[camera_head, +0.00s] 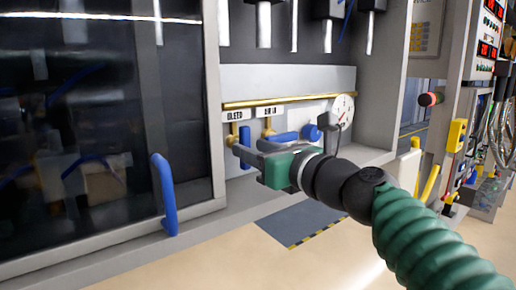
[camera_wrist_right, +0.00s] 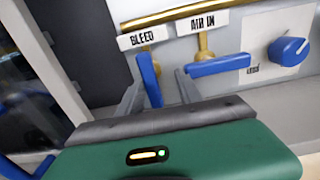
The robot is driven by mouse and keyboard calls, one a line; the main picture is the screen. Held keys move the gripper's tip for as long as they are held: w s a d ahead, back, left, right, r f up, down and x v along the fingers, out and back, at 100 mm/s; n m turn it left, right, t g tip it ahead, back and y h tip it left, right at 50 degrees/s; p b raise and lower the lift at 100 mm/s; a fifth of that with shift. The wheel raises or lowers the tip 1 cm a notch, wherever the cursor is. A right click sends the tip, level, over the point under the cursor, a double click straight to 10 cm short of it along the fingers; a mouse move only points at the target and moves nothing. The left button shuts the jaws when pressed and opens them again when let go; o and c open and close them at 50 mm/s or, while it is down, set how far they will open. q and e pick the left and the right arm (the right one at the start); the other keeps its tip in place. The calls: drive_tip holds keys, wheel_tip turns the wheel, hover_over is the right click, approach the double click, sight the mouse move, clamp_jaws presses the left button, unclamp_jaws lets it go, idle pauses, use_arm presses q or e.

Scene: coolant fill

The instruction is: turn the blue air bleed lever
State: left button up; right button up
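The blue air bleed lever (camera_head: 245,141) hangs almost straight down from a brass pipe under the BLEED label. It also shows in the right wrist view (camera_wrist_right: 149,79), tilted slightly. My right gripper (camera_head: 250,148) reaches in from the right, in front of the panel. In the right wrist view its two grey fingers (camera_wrist_right: 158,84) are apart, one on each side of the bleed lever. No contact with the lever is clear, and I cannot tell how deep the lever sits between them. My left gripper is not in view.
A second blue lever (camera_wrist_right: 218,66), under the AIR IN label, lies nearly level just right of the fingers. A blue knob (camera_wrist_right: 288,51) and a round gauge (camera_head: 343,110) are farther right. A dark glass door with a blue handle (camera_head: 164,195) stands left.

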drive_tip(key=shift+s+a+r, duration=0.1)
drive_tip(key=shift+s+a, duration=0.05)
drive_tip(key=shift+a, duration=0.4)
drive_tip(key=shift+s+a+r, duration=0.1)
drive_tip(key=shift+s+a, duration=0.05)
drive_tip(key=shift+a, duration=0.35)
clamp_jaws()
drive_tip(key=shift+w+d+f, duration=0.2)
drive_tip(key=shift+w+d, duration=0.05)
drive_tip(key=shift+d, duration=0.15)
drive_tip(key=shift+a+f+n+b, duration=0.1)
drive_tip(key=shift+a+n+b, duration=0.1)
drive_tip(key=shift+n+b, duration=0.15)
drive_tip(key=shift+d+f+n+b, duration=0.15)
drive_tip(key=shift+n+b, duration=0.35)
drive_tip(key=shift+n, duration=0.55)
drive_tip(key=n+b, duration=0.2)
drive_tip(key=n, duration=0.2)
drive_tip(key=shift+w+n, duration=0.1)
drive_tip(key=shift+n, duration=0.2)
drive_tip(key=n+b, duration=0.3)
drive_tip(key=n, duration=0.3)
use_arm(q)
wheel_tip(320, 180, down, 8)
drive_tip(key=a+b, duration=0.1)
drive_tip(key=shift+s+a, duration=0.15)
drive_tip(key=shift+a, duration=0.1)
use_arm(e)
drive_tip(key=shift+r+n, duration=0.2)
drive_tip(key=shift+n, duration=2)
